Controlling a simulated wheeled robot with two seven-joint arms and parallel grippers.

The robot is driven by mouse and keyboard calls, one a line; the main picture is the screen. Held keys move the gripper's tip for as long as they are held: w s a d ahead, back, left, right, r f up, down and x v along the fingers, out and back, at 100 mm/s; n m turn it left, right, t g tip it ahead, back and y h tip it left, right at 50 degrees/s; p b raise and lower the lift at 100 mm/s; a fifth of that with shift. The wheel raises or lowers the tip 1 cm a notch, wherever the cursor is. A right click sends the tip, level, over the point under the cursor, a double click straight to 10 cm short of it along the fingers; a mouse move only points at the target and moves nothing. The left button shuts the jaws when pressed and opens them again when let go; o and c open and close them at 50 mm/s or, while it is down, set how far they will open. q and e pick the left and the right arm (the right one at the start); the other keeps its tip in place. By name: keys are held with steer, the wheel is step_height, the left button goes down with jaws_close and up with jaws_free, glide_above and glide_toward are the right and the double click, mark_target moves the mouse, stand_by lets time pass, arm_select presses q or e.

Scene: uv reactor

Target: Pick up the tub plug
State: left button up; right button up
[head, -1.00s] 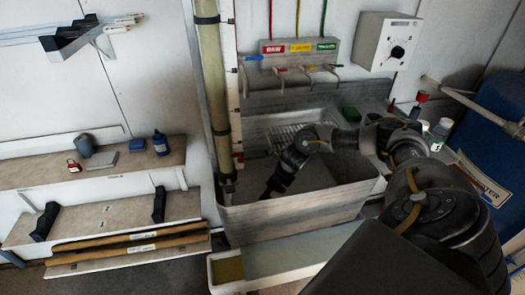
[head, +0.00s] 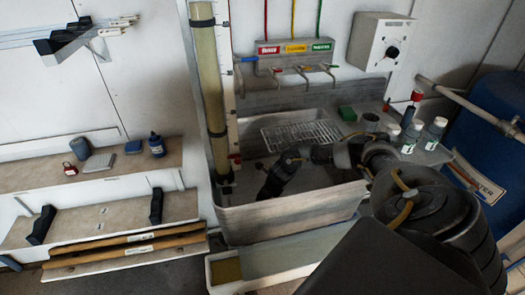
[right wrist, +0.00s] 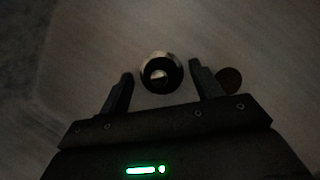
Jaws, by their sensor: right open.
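In the right wrist view, a round piece with a bright metal ring, a dark middle and a small light spot (right wrist: 161,73) lies on the tub floor. It looks like the tub plug seated in the drain, but the dim picture leaves this unsure. My right gripper (right wrist: 160,85) is open, with one finger on each side of the ring and nothing held. In the head view, my right arm reaches into the grey tub (head: 290,220); its fingertips are hidden behind the front wall. My left gripper is in neither view.
A dark brown disc (right wrist: 229,80) lies just outside the right finger. A wire rack (head: 300,135) spans the tub's back. Taps (head: 300,70) hang above; a pipe (head: 210,90) stands at left.

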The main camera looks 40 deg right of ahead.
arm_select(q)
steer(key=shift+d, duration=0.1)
arm_select(e)
steer(key=shift+c, duration=0.3)
steer(key=c, duration=1)
steer(key=shift+r, duration=0.15)
